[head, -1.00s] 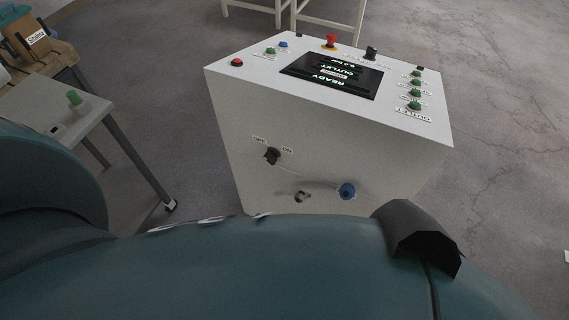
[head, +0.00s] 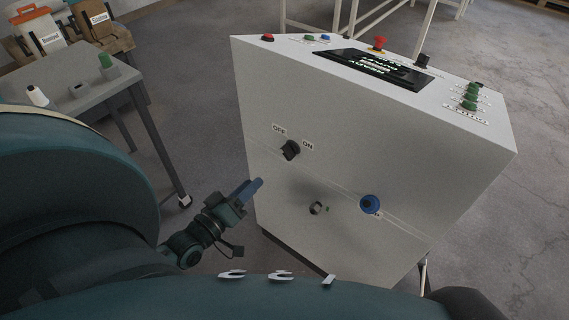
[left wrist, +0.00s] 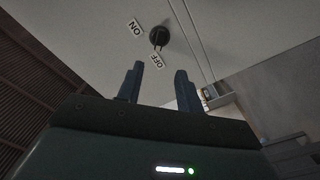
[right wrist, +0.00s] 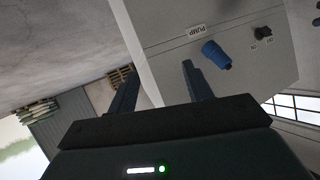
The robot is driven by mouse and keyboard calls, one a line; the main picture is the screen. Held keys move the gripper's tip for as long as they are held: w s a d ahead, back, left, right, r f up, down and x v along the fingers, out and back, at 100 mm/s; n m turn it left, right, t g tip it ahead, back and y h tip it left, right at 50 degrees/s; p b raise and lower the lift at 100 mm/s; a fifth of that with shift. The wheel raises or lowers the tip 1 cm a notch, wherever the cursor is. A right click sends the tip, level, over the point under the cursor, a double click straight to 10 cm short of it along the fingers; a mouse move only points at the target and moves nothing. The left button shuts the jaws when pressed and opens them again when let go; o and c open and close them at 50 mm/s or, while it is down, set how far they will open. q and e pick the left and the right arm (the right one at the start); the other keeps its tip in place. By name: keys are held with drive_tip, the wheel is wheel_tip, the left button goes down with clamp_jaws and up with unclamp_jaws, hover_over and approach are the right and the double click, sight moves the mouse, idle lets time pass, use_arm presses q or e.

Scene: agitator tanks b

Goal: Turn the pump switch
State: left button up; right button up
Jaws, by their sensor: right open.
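The pump switch is a black rotary knob (head: 289,150) on the front face of a white control cabinet (head: 330,130), between OFF and ON labels. It also shows in the left wrist view (left wrist: 159,37), ahead of the fingers, and small in the right wrist view (right wrist: 262,33). I cannot tell for sure which label it points to. My left gripper (head: 253,189) is below and left of the knob, apart from it. In the left wrist view its two fingers (left wrist: 160,68) are spread and empty. My right gripper (right wrist: 158,64) is open and empty, pointing toward the cabinet; the head view does not show it.
The top holds a screen (head: 375,68), a red mushroom button (head: 379,43) and green buttons. A grey table (head: 75,88) stands left; floor between is clear.

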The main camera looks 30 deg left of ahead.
sight(284, 154)
use_arm(q)
drive_tip(key=w, duration=0.8)
drive_tip(key=w+d, duration=0.1)
drive_tip(key=w, duration=0.3)
drive_tip(key=shift+w+d+b, duration=0.1)
drive_tip(key=shift+w+b, duration=0.25)
drive_tip(key=shift+c, duration=0.5)
drive_tip(key=shift+r, duration=0.1)
clamp_jaws()
